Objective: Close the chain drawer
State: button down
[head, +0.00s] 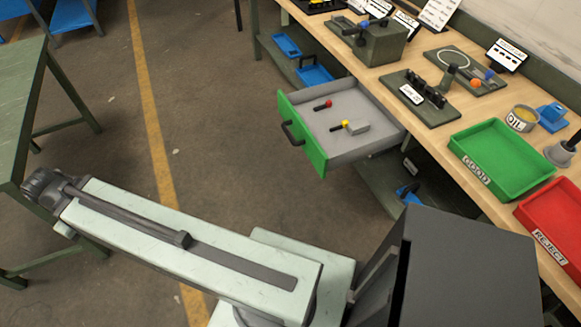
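The chain drawer (375,108) stands pulled out from under the wooden workbench in the head view. Its green front (301,138) carries a dark handle (291,133) and faces left. Inside lie a small red-and-black item (323,106) and a yellow-and-grey item (352,127). My arm stretches across the lower left, well apart from the drawer. My gripper (40,190) seems to be at the arm's far left end, near the green table; its fingers cannot be made out.
The workbench (444,60) runs along the right, bearing a green GOOD tray (500,150), a red REJECT tray (560,215) and several fixtures. A green table (20,95) stands at left. The floor (215,110) with a yellow line is clear between them.

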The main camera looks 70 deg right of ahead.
aim_at(352, 100)
jog(key=u, duration=0.15)
jog(key=i, duration=1.7)
jog(key=z, duration=0.1)
jog(key=k, duration=0.8)
jog(key=z, duration=0.25)
jog(key=i, duration=0.8)
jog(key=u, duration=0.1)
